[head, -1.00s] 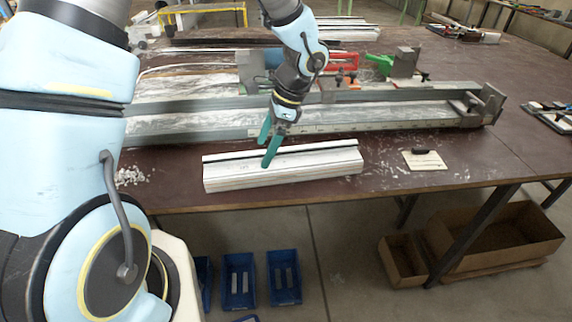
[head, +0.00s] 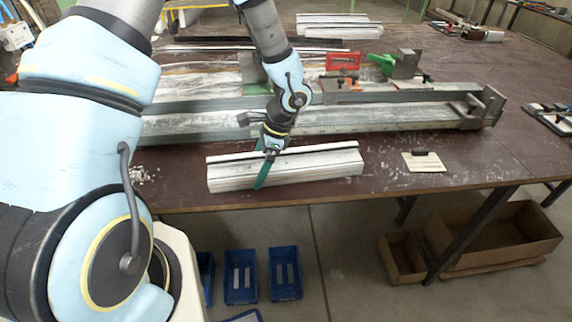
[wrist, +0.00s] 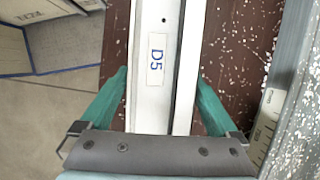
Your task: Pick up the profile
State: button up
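The profile (head: 320,165) is a long white bar with a dark groove along its top, lying near the front edge of the workbench (head: 480,165). In the wrist view the profile (wrist: 155,100) carries a label reading D5 and runs between my two green fingers. My gripper (head: 264,172) is over the left-middle part of the profile, pointing down. In the wrist view my gripper (wrist: 160,95) is open, with one finger on each side of the profile and a visible gap at the right finger. Whether the left finger touches is unclear.
A long metal clamp fixture (head: 380,118) lies just behind the profile, close to my gripper. A small board with a black handle (head: 423,161) lies to the right. Blue bins (head: 240,277) and cardboard boxes (head: 500,240) are on the floor. White chips litter the bench.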

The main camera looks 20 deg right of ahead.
grip_shut()
dwell(0.6)
jog(key=shift+r, duration=0.1)
